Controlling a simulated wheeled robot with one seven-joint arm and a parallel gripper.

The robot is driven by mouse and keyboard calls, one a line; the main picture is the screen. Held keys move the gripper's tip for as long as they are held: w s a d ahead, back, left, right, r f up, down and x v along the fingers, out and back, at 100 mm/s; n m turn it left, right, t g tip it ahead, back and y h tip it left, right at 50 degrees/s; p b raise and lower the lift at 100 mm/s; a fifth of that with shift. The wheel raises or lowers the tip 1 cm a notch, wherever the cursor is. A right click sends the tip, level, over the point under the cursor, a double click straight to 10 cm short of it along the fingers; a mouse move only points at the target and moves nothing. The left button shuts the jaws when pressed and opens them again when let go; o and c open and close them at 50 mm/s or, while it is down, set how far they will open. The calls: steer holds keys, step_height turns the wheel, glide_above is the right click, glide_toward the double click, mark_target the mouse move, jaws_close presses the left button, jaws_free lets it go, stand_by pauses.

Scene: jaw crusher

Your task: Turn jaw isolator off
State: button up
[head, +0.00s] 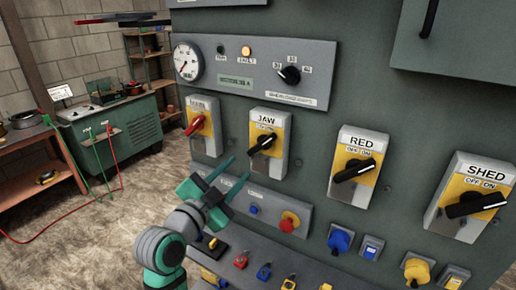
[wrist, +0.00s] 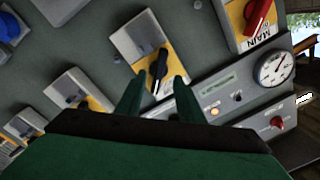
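The jaw isolator (head: 283,122) is a grey and yellow switch labelled JAW on the green panel. Its black handle (head: 262,144) lies slanted, from lower left to upper right in the head view. My gripper (head: 242,166) is open and empty, with its two green fingers pointing up at the handle from the lower left. In the wrist view the black handle (wrist: 158,70) lines up between the two fingertips of my gripper (wrist: 157,96). I cannot tell whether they touch it. The OFF/ON lettering is partly hidden by the handle.
The main isolator (head: 197,123) with a red handle is left of it; the RED (head: 353,170) and SHED (head: 475,203) isolators are to the right. A red emergency button (head: 289,222) sits below. A gauge (head: 187,61) and rotary knob (head: 290,74) are above.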

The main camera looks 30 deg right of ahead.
mark_target(259, 147)
steer(key=shift+m+g, duration=0.5)
steer(key=shift+m, duration=0.3)
steer(key=x, duration=0.3)
steer(key=r+x, duration=0.1)
steer(key=x, duration=0.3)
steer(key=s+r+x, duration=0.1)
steer(key=x, duration=0.3)
steer(key=shift+d+r, duration=0.15)
steer(key=shift+d, duration=0.15)
steer(key=shift+w+a, duration=0.1)
jaws_close()
